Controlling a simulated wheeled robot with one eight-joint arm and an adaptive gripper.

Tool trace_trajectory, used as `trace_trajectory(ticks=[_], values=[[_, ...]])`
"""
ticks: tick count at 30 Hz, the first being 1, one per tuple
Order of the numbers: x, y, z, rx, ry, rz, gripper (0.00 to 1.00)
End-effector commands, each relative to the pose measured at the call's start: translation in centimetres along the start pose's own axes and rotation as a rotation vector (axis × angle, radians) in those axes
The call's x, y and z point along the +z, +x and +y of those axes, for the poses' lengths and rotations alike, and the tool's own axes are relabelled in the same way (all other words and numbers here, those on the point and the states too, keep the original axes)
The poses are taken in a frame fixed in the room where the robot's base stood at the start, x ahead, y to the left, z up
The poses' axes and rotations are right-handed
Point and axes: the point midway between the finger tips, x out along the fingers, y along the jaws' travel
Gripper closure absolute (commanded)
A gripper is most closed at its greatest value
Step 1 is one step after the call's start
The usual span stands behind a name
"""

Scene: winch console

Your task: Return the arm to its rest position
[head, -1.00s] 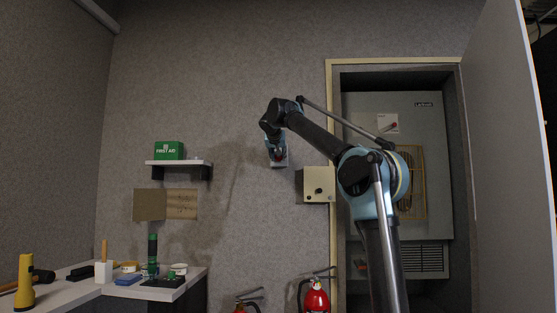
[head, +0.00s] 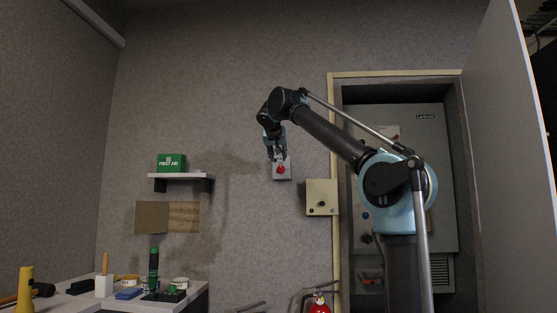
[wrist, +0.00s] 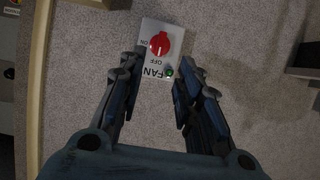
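My gripper (head: 276,154) is in front of the grey back wall, close to the fan switch (head: 282,172). The wrist view shows the gripper (wrist: 160,68) open and empty, its two fingers apart on either side of the switch plate's lower part. The switch is a pale plate with a red knob (wrist: 160,43), marked FAN, ON and OFF, and a small green lamp (wrist: 169,72). The knob's white mark points toward OFF. The gap in depth between fingertips and plate is hard to judge. My arm reaches up and left from the lower right, bent at the elbow.
A beige box with a black knob (head: 322,198) is right of the switch. Behind my arm is a framed recess with a grey cabinet (head: 425,140); an open door panel (head: 505,150) stands right. A shelf (head: 182,177) and a cluttered bench (head: 195,291) are left. A fire extinguisher (head: 319,307) is below.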

Motion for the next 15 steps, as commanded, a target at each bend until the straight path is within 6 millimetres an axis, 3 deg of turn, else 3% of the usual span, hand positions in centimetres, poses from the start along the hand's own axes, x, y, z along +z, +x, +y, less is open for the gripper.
trace_trajectory(ticks=[11,15], values=[[0.1,0.1,0.2,0.003,0.0,-0.002,0.68],[2.0,0.6,2.4,0.033,-0.005,-0.034,0.68]])
